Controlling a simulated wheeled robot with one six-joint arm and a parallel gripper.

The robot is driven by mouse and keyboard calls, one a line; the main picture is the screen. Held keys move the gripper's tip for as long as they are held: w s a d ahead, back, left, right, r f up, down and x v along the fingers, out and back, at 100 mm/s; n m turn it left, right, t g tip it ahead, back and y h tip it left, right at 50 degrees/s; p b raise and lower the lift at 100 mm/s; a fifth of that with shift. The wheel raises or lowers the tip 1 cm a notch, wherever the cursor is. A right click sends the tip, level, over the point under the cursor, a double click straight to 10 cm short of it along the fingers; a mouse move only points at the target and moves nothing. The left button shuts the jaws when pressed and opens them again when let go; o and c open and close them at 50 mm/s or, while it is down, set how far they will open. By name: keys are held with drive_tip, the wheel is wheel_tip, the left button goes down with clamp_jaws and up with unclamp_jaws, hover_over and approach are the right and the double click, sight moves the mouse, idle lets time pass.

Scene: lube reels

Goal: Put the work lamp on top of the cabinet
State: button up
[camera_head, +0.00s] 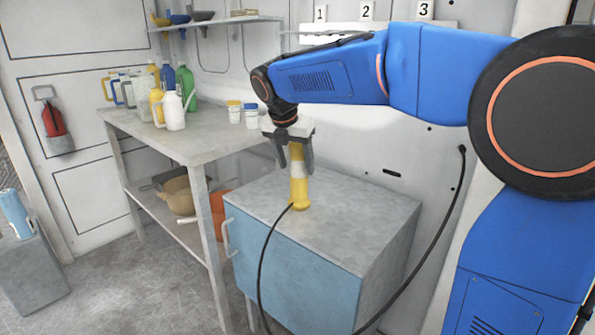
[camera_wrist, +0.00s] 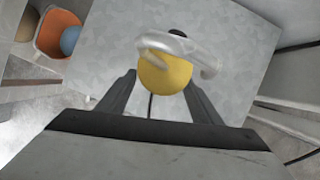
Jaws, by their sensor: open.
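The work lamp (camera_head: 299,192), a yellow cylinder with a pale band and a black cable from its base, stands upright on top of the cabinet (camera_head: 345,208), near the front edge. The cabinet has a grey top and a blue front. My gripper (camera_head: 296,167) points down over the lamp with its fingers apart, one on each side of the lamp's upper part. In the wrist view, the lamp's round yellow end (camera_wrist: 165,76) with a grey hook lies between the open fingers. Contact with the fingers cannot be told.
A workbench (camera_head: 190,142) with bottles, jugs and white tubs (camera_head: 251,113) stands left of the cabinet. The lamp's cable (camera_head: 264,260) hangs over the cabinet's front, and a black hose runs down on the right. The cabinet top right of the lamp is clear.

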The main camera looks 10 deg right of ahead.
drive_tip(key=v, duration=0.8)
drive_tip(key=shift+r, duration=0.15)
drive_tip(key=shift+s, duration=0.1)
